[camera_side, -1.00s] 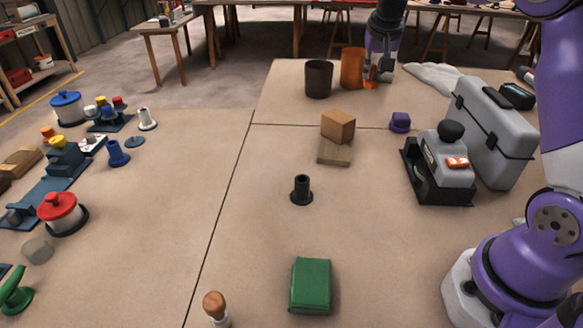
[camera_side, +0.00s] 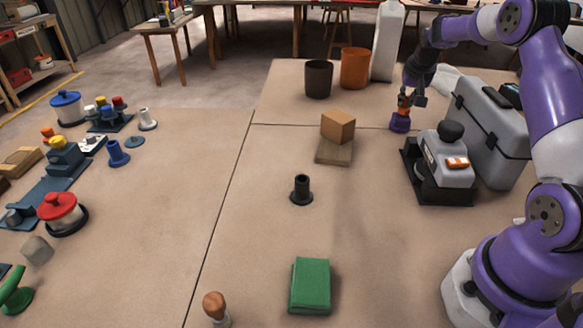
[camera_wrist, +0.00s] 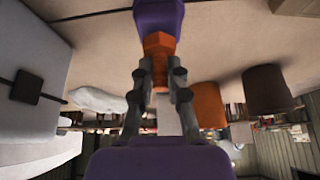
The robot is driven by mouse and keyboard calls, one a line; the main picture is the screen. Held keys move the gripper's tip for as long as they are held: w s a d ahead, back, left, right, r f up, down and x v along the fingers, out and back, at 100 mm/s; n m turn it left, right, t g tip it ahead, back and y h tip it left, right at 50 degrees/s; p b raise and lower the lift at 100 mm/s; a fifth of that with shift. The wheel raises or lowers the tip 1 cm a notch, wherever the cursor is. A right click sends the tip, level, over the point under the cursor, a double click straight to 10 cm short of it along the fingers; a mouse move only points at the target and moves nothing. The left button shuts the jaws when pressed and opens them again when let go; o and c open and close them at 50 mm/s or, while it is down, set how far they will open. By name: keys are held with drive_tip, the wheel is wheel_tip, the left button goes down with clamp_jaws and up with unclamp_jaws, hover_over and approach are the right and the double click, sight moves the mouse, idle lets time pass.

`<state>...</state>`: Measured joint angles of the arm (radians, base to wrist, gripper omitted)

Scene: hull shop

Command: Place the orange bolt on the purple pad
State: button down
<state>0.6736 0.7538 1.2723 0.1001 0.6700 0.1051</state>
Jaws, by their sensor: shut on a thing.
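My gripper (camera_side: 405,99) is shut on the orange bolt (camera_side: 403,102), right at the purple pad (camera_side: 399,123). The pad is a small purple block on the table, left of the grey case. In the wrist view, the orange bolt (camera_wrist: 159,43) sits between my fingers (camera_wrist: 159,75), and its far end meets the edge of the purple pad (camera_wrist: 158,15). The bolt is at the top of the pad, but I cannot tell whether they touch. My fingers hide part of the bolt in the side view.
A grey case (camera_side: 492,135) and a grey-black machine (camera_side: 444,165) stand close to the right. An orange cup (camera_side: 354,68), a dark cup (camera_side: 319,79) and a tall white container (camera_side: 388,42) stand behind.

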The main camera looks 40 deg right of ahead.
drive_tip(key=shift+f, duration=0.35)
drive_tip(key=shift+f, duration=0.15)
drive_tip(key=c, duration=0.9)
unclamp_jaws()
